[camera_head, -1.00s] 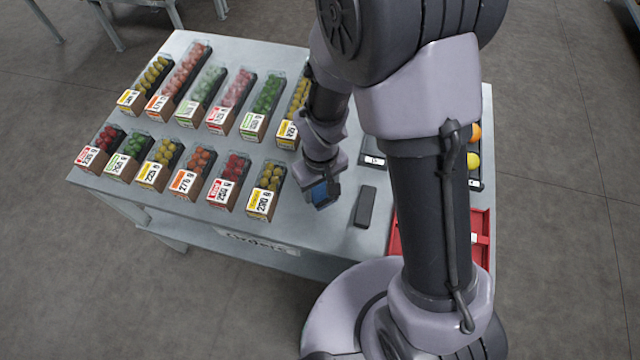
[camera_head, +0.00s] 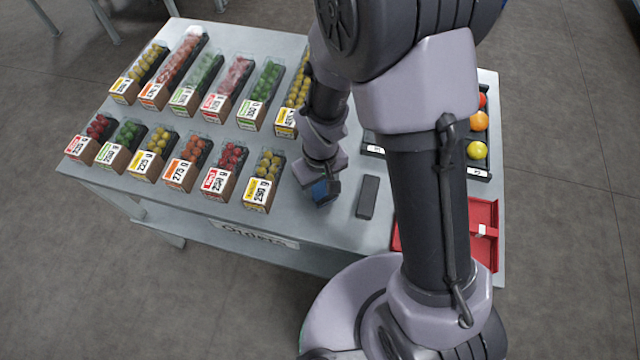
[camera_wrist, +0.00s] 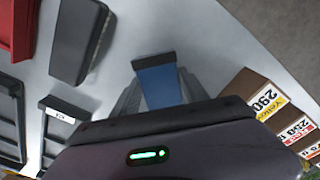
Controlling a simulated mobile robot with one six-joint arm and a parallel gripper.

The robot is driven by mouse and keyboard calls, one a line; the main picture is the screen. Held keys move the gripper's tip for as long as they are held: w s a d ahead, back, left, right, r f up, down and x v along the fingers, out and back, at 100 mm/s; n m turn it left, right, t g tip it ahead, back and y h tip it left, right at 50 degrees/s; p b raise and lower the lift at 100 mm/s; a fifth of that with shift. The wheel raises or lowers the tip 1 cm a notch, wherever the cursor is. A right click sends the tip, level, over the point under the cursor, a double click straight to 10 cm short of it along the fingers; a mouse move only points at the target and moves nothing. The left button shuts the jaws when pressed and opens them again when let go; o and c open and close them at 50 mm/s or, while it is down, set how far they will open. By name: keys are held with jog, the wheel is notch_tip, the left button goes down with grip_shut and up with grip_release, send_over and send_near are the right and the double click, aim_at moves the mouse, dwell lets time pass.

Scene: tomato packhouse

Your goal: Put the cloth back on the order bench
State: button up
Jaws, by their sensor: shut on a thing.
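The blue cloth (camera_wrist: 160,86) is a small folded block held between the two fingers of my gripper (camera_wrist: 158,95). In the head view the cloth (camera_head: 320,191) shows under my gripper (camera_head: 325,185), low over the grey order bench (camera_head: 330,228). I cannot tell whether the cloth touches the bench top. It sits between the front row of tomato packs and a dark grey block. Part of the cloth is hidden by the fingers.
The dark block (camera_head: 368,197) lies just right of the cloth. Labelled tomato packs stand left in two rows, the nearest being the yellow one (camera_head: 262,182). A red tray (camera_head: 483,232) and a dark tray with tomatoes (camera_head: 479,172) are at the right.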

jog(key=shift+f, duration=0.35)
jog(key=o, duration=1.5)
jog(key=c, duration=0.3)
jog(key=shift+r, duration=0.15)
notch_tip(320, 180, up, 7)
jog(key=p, duration=0.5)
